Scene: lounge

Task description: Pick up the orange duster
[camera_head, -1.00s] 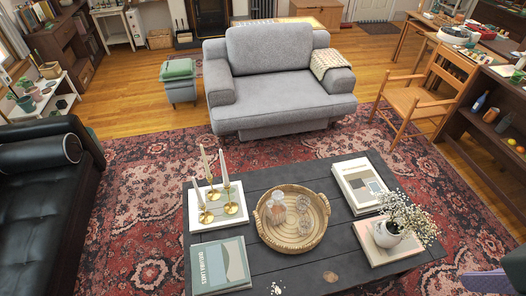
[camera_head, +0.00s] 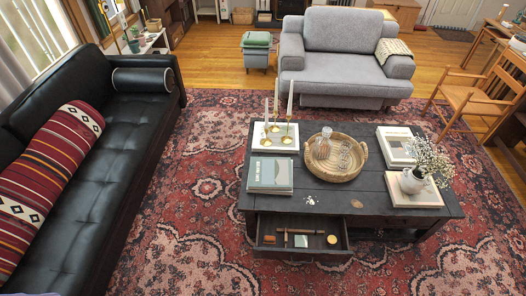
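A small orange-brown block (camera_head: 269,239) lies at the left end of the open drawer (camera_head: 265,252) in the front of the dark coffee table (camera_head: 354,199). It may be the orange duster; it is too small to be sure. A thin brown stick (camera_head: 300,231), a small greenish box (camera_head: 301,241) and a round yellow piece (camera_head: 332,239) lie to its right in the drawer. Neither of my grippers is in view.
The tabletop holds a wicker tray (camera_head: 363,167) with glassware, books (camera_head: 270,175), brass candlesticks (camera_head: 288,138) and a flower vase (camera_head: 412,181). A black sofa (camera_head: 110,150) stands left. The patterned rug (camera_head: 203,235) is clear between sofa and table.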

